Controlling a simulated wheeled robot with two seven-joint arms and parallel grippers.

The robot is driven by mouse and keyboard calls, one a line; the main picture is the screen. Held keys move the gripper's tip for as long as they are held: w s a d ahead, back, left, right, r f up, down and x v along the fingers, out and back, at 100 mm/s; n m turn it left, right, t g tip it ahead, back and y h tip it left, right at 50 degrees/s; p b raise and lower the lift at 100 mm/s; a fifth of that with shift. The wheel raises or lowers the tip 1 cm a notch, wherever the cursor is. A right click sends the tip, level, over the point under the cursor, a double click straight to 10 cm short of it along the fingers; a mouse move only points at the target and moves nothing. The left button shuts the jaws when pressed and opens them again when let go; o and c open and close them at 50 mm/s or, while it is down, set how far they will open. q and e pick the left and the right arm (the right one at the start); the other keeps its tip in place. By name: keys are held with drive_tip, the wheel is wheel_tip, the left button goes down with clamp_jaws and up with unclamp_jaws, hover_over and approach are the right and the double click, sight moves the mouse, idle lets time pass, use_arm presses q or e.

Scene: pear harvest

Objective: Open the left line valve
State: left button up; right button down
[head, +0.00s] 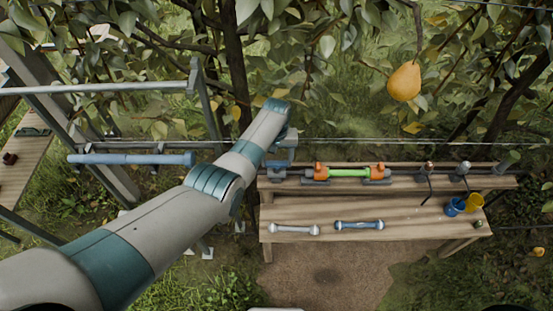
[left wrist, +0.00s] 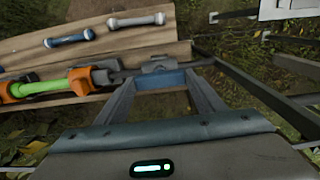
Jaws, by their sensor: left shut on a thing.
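The pipe line runs along the back of the wooden bench. At its left end is a grey fitting (head: 277,173), which I take to be the left line valve; in the left wrist view the grey fitting (left wrist: 160,65) lies just past my fingers. My left gripper (head: 281,155) reaches down over it. In the left wrist view, the left gripper (left wrist: 163,88) has a blue bar (left wrist: 160,79), seemingly the valve handle, between its fingers and is shut on it. The fingers and arm hide part of the valve. My right gripper is not in view.
A green tube (head: 348,173) sits between two orange couplings on the line. A white-grey spool (head: 294,229) and a blue spool (head: 359,224) lie on the bench (head: 420,228). Blue and yellow cups stand at its right. A pear (head: 404,82) hangs above; branches are close.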

sight(277, 163)
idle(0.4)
use_arm(q)
drive_tip(key=o, duration=1.1)
drive_tip(key=shift+c, duration=0.2)
drive_tip(key=shift+r, duration=0.1)
drive_tip(key=shift+r, duration=0.75)
wheel_tip(277, 163, up, 16)
drive_tip(key=b, duration=0.2)
drive_tip(key=shift+f, duration=0.15)
